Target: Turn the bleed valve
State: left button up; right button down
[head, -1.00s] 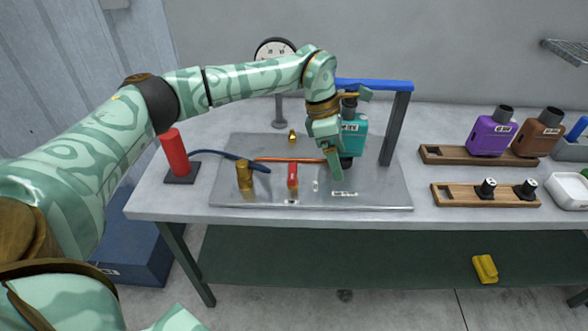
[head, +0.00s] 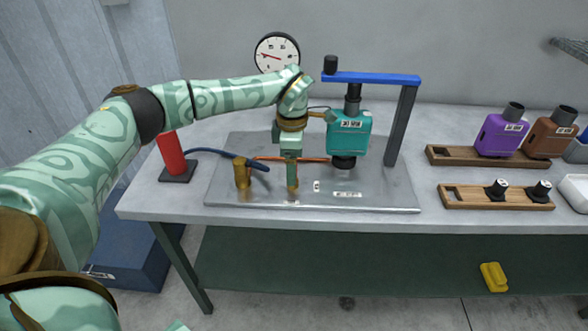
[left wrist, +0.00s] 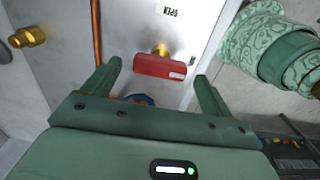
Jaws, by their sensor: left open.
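The bleed valve's red lever (left wrist: 155,66) shows in the left wrist view on a brass stem, beside a label reading OPEN (left wrist: 170,11). My left gripper (left wrist: 159,72) is open, with one finger on each side of the lever and visible gaps to both. In the head view my left gripper (head: 292,184) points down over the metal plate (head: 225,192) and hides the lever. A brass fitting (head: 242,173) stands to its left on the plate. My right gripper is not in view.
A teal muffler (head: 348,135) hangs under a blue-topped stand (head: 372,78) just right of the gripper. A red cylinder (head: 172,154) with a blue hose is at left. A round gauge (head: 277,53) stands behind. Wooden racks (head: 468,157) are at right.

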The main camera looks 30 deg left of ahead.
pick_arm(q)
jog(key=shift+f, duration=0.9)
jog(key=c, duration=1)
jog(key=shift+r, duration=0.1)
